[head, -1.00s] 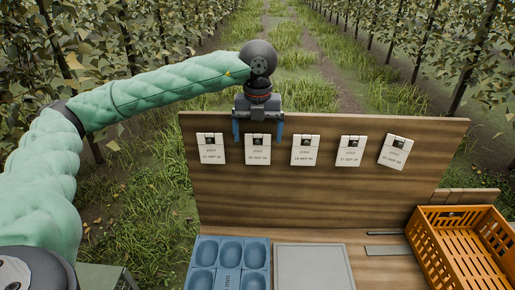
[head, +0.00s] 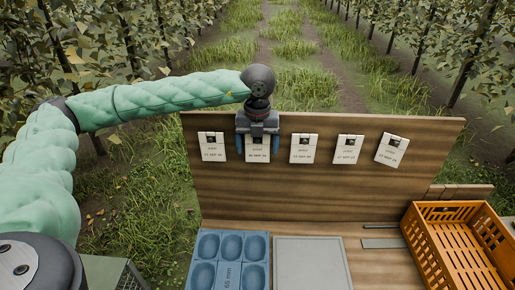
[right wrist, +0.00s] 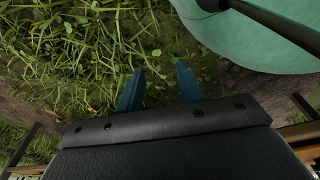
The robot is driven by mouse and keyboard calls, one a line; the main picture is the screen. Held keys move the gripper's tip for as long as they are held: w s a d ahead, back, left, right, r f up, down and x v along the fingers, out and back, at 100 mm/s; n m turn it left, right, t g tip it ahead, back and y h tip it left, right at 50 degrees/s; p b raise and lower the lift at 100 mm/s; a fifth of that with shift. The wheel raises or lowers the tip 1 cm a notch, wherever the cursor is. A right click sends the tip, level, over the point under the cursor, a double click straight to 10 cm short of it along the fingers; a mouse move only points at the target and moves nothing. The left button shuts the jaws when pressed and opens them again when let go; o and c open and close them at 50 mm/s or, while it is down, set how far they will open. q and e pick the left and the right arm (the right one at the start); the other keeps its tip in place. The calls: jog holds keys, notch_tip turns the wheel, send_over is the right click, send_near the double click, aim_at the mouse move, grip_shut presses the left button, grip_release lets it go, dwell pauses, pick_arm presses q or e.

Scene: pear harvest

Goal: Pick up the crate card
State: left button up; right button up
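Several white crate cards with printed dates hang in a row on the upright wooden board (head: 330,185). The second card from the left (head: 258,155) lies between the fingers of my left gripper (head: 258,144), its upper part hidden by the gripper body. The left gripper is open, one blue finger on each side of that card; I cannot tell whether they touch it. The other cards are the leftmost one (head: 212,147), the middle one (head: 304,149), the fourth (head: 347,150) and the tilted rightmost one (head: 391,150). My right gripper (right wrist: 160,88) is open and empty above grass.
Below the board, the wooden bench holds a blue tray with hollows (head: 230,232), a grey flat plate (head: 312,262) and a thin grey strip (head: 384,243). An orange crate (head: 430,260) stands at the right. Grass and tree rows lie behind.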

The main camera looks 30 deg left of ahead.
aim_at(257, 152)
pick_arm(q)
jog(key=c, duration=0.7)
jog(key=shift+c, duration=0.3)
pick_arm(e)
jog(key=shift+d, duration=0.1)
pick_arm(q)
jog(key=shift+b, duration=0.3)
jog(key=shift+r+b, duration=0.1)
jog(key=shift+b, duration=0.6)
jog(key=s, duration=0.1)
jog(key=s+d+b, duration=0.1)
jog(key=s, duration=0.1)
jog(key=shift+d+b, duration=0.2)
jog(key=shift+b, duration=0.1)
jog(key=s+d+b, duration=0.5)
jog(key=s+d, duration=0.1)
jog(key=s, duration=0.7)
jog(key=shift+d+r, duration=0.2)
pick_arm(e)
jog(key=w+a+r, duration=0.3)
jog(key=w+r, duration=0.1)
jog(key=r, duration=0.3)
jog(key=w+a+r, duration=0.3)
jog(key=w+r, duration=0.2)
jog(key=r, duration=0.3)
jog(key=shift+g, duration=0.4)
